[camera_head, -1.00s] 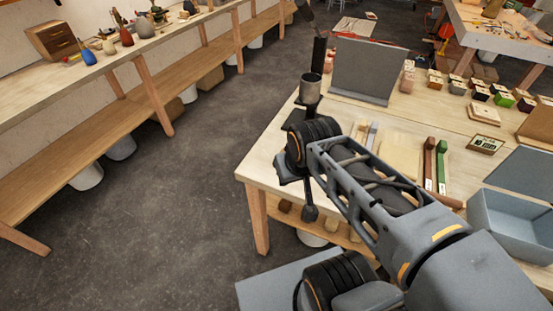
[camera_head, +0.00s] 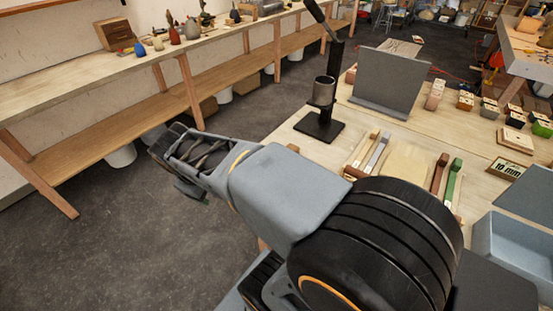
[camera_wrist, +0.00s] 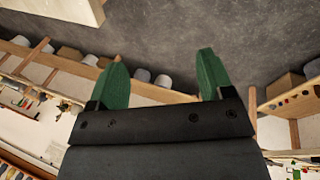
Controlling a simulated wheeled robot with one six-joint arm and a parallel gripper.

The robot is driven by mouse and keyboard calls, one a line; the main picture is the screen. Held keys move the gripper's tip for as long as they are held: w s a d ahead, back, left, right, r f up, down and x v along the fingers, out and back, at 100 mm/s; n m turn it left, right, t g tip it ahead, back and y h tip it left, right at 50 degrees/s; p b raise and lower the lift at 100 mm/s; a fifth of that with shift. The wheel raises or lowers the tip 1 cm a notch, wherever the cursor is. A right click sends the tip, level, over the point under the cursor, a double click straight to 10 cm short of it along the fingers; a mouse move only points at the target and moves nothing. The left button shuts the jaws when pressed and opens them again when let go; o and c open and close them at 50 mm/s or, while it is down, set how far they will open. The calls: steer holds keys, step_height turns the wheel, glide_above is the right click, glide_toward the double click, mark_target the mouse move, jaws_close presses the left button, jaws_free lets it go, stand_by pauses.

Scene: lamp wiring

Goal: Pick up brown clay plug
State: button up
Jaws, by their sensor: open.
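My gripper (camera_wrist: 162,60) shows in the wrist view with its two green fingers wide apart and nothing between them. In the head view my arm reaches left, away from the workbench (camera_head: 300,130), over the floor; the fingers cannot be made out there. I cannot tell for sure which thing is the brown clay plug. A brown bar (camera_head: 438,173) lies beside a green bar (camera_head: 453,183) on the bench. Small coloured blocks stand farther back, among them a pinkish-brown one (camera_head: 434,96) and a dark brown one (camera_head: 515,118). No plug is near the fingers.
A black stand with a metal cup (camera_head: 323,92) and a grey upright panel (camera_head: 388,80) stand on the bench. A blue-grey bin (camera_head: 515,240) is at the right. A long wooden shelf (camera_head: 150,95) runs along the left wall. The floor (camera_head: 110,210) between is clear.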

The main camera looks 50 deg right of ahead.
mark_target(291, 151)
steer(key=o, duration=0.3)
steer(key=w+d+f+n+g+h+b, duration=0.2)
steer(key=d+f, duration=0.4)
steer(key=d, duration=0.3)
steer(key=shift+d+n+g+h+b, duration=0.35)
steer(key=shift+n+g+h+b, duration=0.25)
steer(key=shift+n+h+b, duration=0.25)
steer(key=d+f+n+g+h+b, duration=0.1)
steer(key=d+n, duration=0.1)
steer(key=d, duration=0.2)
steer(key=w+d+f+n+g+h+b, duration=0.1)
steer(key=d+f+n+h+b, duration=0.1)
steer(key=d, duration=0.3)
steer(key=w+d+f+n+g+h+b, duration=0.1)
steer(key=d+f+n+h+b, duration=0.1)
steer(key=d, duration=0.3)
steer(key=shift+g, duration=0.4)
steer(key=shift+n+h, duration=0.35)
steer(key=shift+n, duration=0.1)
steer(key=x, duration=0.8)
steer(key=shift+d, duration=0.1)
steer(key=shift+x, duration=3)
